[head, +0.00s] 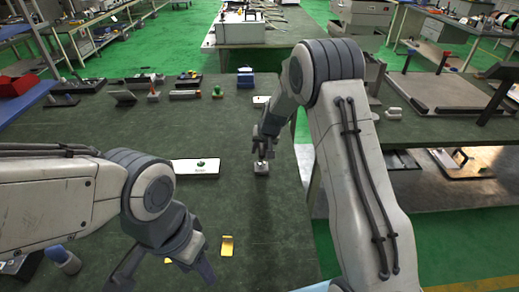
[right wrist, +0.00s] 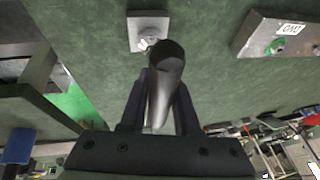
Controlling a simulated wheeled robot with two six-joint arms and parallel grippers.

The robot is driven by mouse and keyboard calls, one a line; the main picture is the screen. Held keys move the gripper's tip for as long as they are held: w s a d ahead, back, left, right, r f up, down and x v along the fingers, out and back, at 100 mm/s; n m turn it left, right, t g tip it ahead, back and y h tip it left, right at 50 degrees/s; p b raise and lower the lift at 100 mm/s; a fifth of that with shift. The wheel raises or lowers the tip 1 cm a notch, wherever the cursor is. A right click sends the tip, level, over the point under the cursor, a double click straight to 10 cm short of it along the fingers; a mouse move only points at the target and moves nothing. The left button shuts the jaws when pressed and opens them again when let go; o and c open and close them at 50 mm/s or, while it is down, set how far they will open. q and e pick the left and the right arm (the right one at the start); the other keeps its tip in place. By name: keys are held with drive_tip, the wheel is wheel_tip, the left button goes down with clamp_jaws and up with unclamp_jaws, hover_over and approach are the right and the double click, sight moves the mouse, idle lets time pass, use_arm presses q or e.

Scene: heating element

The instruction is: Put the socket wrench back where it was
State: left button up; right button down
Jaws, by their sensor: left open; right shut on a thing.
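The socket wrench (right wrist: 166,75) shows in the right wrist view as a dark rounded handle between my right gripper's fingers (right wrist: 160,105). My right gripper (head: 261,150) is shut on it, just above a small light square block (head: 260,168) in the head view. The block also shows in the right wrist view (right wrist: 148,22), with a metallic part at its near edge close to the wrench's end. I cannot tell whether wrench and block touch. My left gripper (head: 165,268) is open and empty over the table's front left.
A metal box with a white top and green knob (head: 196,168) lies left of the block; it also shows in the right wrist view (right wrist: 270,36). Several small items line the far table edge. The table's right edge is near.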

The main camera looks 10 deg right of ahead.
drive_tip(key=c, duration=0.6)
unclamp_jaws()
drive_tip(key=shift+f, duration=0.1)
drive_tip(key=shift+c, duration=0.2)
drive_tip(key=shift+r, duration=0.4)
drive_tip(key=v, duration=1.2)
drive_tip(key=s+a+r+n+g, duration=0.25)
drive_tip(key=s+a+n, duration=0.25)
drive_tip(key=s+a, duration=1)
drive_tip(key=s+d+f+n+g, duration=0.1)
drive_tip(key=s+n, duration=0.4)
drive_tip(key=s, duration=1.7)
drive_tip(key=shift+s+d+g+b, duration=0.15)
drive_tip(key=shift+d+g+b, duration=0.2)
drive_tip(key=shift+d+g, duration=0.25)
